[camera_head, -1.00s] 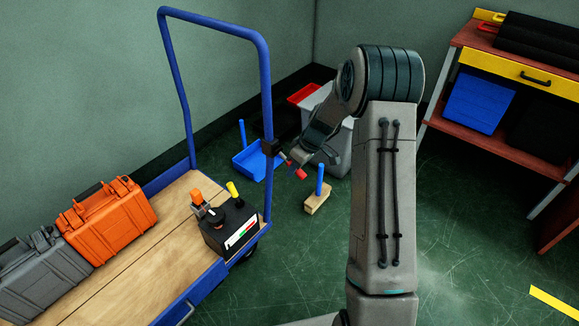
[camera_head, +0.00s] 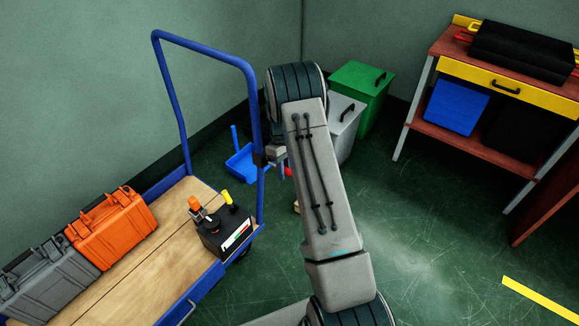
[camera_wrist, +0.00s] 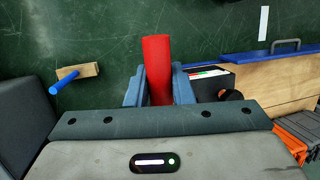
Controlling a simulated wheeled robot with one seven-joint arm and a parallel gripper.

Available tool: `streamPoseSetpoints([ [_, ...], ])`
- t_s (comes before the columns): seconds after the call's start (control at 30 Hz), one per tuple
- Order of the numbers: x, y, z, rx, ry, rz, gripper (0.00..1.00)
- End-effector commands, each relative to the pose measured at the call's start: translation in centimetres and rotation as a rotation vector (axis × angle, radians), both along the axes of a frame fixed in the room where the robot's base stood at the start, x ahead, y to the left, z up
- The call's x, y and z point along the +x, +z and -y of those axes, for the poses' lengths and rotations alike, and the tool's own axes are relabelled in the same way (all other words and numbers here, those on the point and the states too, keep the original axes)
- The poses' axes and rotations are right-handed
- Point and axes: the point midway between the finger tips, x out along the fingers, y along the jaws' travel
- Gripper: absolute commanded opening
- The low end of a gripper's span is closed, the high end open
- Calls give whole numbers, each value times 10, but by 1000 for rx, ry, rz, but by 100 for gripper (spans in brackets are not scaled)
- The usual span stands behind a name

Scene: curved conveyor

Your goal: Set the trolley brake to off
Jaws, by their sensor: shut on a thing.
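The trolley (camera_head: 104,282) stands at the left, with a wooden deck and a blue push frame. A black box (camera_head: 224,239) on the deck corner carries an orange knob, a yellow lever and a red, green and white label.
An orange case (camera_head: 112,229) and a grey case (camera_head: 50,281) lie on the deck. A blue dustpan (camera_head: 243,163), a grey bin (camera_head: 346,127) and a green bin (camera_head: 361,87) stand behind. A workbench (camera_head: 440,73) is at the right.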

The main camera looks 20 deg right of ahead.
Motion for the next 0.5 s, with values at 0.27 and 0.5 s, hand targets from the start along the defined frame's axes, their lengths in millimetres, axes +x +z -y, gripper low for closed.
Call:
streamPoseSetpoints([
  [0.27,1,2,-10,-12,16,-21,0],
  [0.5,1,2,-11,-10,17,-21,0],
])
